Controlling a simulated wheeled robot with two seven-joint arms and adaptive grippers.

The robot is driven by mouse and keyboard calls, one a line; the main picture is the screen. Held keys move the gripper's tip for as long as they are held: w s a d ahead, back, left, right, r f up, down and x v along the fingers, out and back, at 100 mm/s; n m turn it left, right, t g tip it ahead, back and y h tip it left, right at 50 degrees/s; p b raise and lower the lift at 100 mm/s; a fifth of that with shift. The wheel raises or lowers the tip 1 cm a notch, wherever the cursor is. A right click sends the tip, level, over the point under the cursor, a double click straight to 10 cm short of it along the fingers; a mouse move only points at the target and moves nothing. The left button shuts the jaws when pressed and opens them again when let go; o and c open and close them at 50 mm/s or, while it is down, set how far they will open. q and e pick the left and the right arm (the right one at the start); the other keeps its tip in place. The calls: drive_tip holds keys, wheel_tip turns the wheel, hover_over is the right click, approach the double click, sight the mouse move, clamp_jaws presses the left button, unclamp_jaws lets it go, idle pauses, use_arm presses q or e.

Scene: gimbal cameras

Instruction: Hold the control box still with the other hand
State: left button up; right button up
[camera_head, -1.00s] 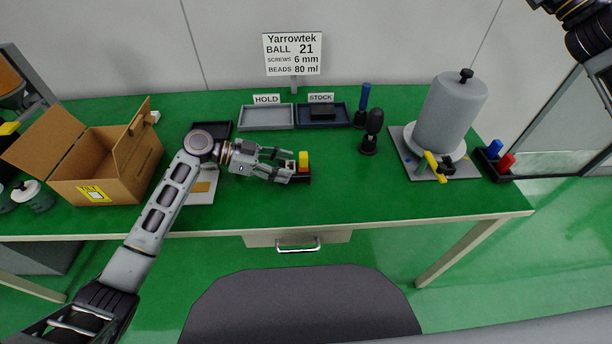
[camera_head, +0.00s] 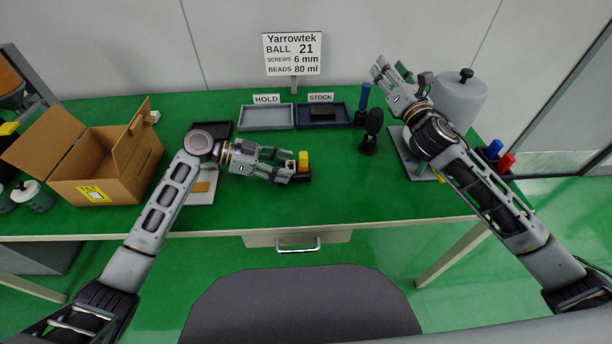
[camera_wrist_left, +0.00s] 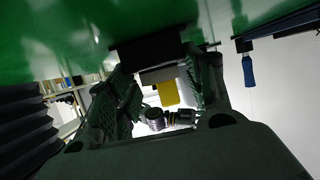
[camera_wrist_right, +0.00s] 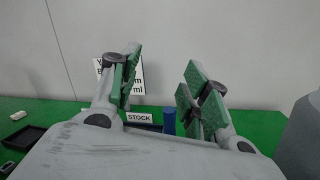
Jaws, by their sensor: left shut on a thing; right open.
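In the left wrist view the yellow block (camera_wrist_left: 168,92) shows between the fingers, beside a dark base (camera_wrist_left: 145,50). My right gripper (camera_head: 380,72) is raised over the table's back right, open and empty. In the right wrist view its green-padded fingers (camera_wrist_right: 157,88) stand well apart.
A grey cylinder (camera_head: 460,100) on a plate stands at right, partly hidden by my right arm. Blue and red knobs (camera_head: 494,150) are beside it. A black stand (camera_head: 370,135), a HOLD tray (camera_head: 266,126), a STOCK tray (camera_head: 340,123) and an open carton (camera_head: 120,185) surround the clear middle.

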drive_tip(key=s+a+f+g+h, duration=0.1)
drive_tip(key=s+a+f+h, duration=0.1)
drive_tip(key=s+a+f, duration=0.35)
drive_tip(key=n+g+h, duration=0.2)
drive_tip(key=g, duration=0.3)
approach(304, 156)
drive_tip(key=s, duration=0.1)
drive_tip(key=shift+s+r, duration=0.15)
drive_tip(key=shift+s, duration=0.05)
drive_tip(key=shift+w, duration=0.15)
drive_tip(key=shift+x, duration=5.95)
drive_tip(key=shift+r, duration=0.1)
clamp_jaws()
